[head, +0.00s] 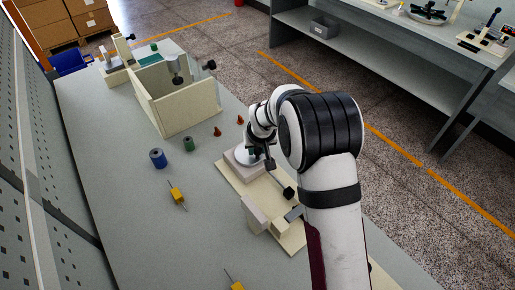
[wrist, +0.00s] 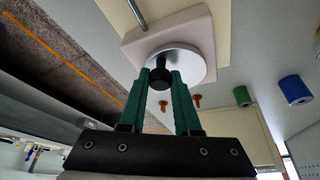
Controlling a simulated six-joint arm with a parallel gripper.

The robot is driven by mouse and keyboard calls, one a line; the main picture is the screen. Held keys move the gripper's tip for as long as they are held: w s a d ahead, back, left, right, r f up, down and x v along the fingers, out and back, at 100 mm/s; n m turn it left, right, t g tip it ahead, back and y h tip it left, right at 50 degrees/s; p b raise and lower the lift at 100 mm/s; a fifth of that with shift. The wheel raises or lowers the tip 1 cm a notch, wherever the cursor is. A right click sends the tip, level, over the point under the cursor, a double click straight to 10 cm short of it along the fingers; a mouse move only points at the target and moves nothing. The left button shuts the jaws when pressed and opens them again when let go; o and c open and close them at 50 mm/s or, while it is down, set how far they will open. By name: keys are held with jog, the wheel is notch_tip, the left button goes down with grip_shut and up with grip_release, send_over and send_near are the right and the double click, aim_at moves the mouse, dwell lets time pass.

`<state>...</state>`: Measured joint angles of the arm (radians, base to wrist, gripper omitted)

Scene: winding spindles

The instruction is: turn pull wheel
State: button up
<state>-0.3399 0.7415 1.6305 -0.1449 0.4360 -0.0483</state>
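The pull wheel is a silvery disc (wrist: 190,62) with a black knob (wrist: 160,78) on its face, mounted on a pale block (wrist: 145,42). In the head view the wheel (head: 243,157) is partly hidden by my wrist. My gripper (wrist: 161,73) has its two green fingers on either side of the black knob, at its lower edge in the wrist view. The knob fills the gap between the fingertips, and the fingers look closed on it. In the head view my gripper (head: 262,162) is dark and small over the wheel.
A rod with a black end (head: 289,192) extends from the wheel block along the pale base board (head: 235,178). A cream box (head: 188,113) is behind.

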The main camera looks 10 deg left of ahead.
grip_shut()
jog(key=shift+n, duration=0.3)
jog(key=n, duration=0.1)
jog(key=w+n+y, duration=0.1)
jog(key=shift+d+n+g, duration=0.2)
jog(key=shift+n+g, duration=0.1)
jog(key=shift+n, duration=0.1)
jog(key=n, duration=0.1)
jog(key=w+n+g+y, duration=0.1)
jog(key=n, duration=0.1)
jog(key=shift+n, duration=0.3)
jog(key=n, duration=0.1)
jog(key=w+n+g+y, duration=0.1)
jog(key=n, duration=0.1)
jog(key=shift+a+n, duration=0.15)
jog(key=shift+n, duration=0.15)
jog(key=shift+w+a+n+g, duration=0.2)
jog(key=shift+n+g, duration=0.2)
jog(key=shift+n, duration=0.45)
jog(key=shift+w+a+n+g, duration=0.15)
jog(key=shift+n+g, duration=0.25)
jog(key=shift+n, duration=0.45)
